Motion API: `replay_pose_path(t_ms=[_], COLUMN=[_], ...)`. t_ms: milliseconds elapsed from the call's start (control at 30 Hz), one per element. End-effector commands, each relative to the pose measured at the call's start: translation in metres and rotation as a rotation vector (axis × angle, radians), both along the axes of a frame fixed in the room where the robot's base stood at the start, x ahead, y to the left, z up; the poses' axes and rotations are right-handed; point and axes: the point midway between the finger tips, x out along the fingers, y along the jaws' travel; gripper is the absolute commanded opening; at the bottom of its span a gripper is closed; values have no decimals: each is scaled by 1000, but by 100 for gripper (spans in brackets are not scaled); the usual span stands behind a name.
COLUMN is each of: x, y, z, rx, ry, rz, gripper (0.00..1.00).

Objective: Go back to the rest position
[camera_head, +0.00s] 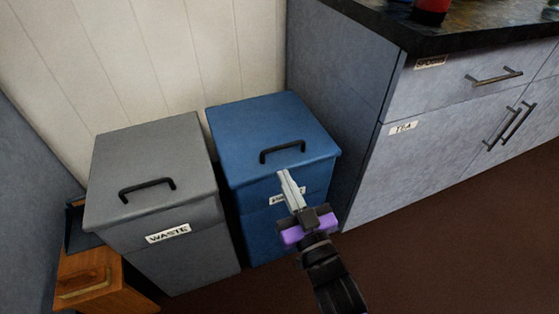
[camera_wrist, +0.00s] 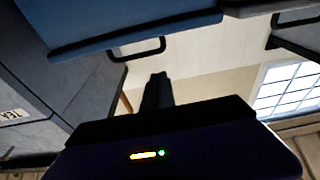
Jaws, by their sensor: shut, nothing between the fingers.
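My gripper (camera_head: 284,176) is in front of the blue bin, just below and right of its lid handle in the head view. Its fingers are together and hold nothing. In the wrist view the dark fingers (camera_wrist: 157,82) point up the picture, close to each other. The blue bin (camera_head: 255,125) has its lid closed and a black handle (camera_head: 282,151) on top. My gripper covers part of the bin's label. Whether the fingers touch the bin I cannot tell. The blue lid also shows in the wrist view (camera_wrist: 110,25).
A closed grey bin labelled WASTE (camera_head: 150,165) stands to the left. A wooden drawer unit (camera_head: 98,283) is at the lower left. Grey cabinets (camera_head: 435,110) with a dark countertop (camera_head: 425,38) stand to the right. The brown floor (camera_head: 460,250) in front is clear.

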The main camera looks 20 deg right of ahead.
Motion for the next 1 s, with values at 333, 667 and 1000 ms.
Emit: replay_pose_path(t_ms=[333, 667, 1000], x=[-13, -48, -168], y=[0, -12, -22], z=[-7, 13, -7], rx=[-1, -3, 36], ry=[-2, -32, 105], rz=[0, -33, -60], gripper=[0, 0, 0])
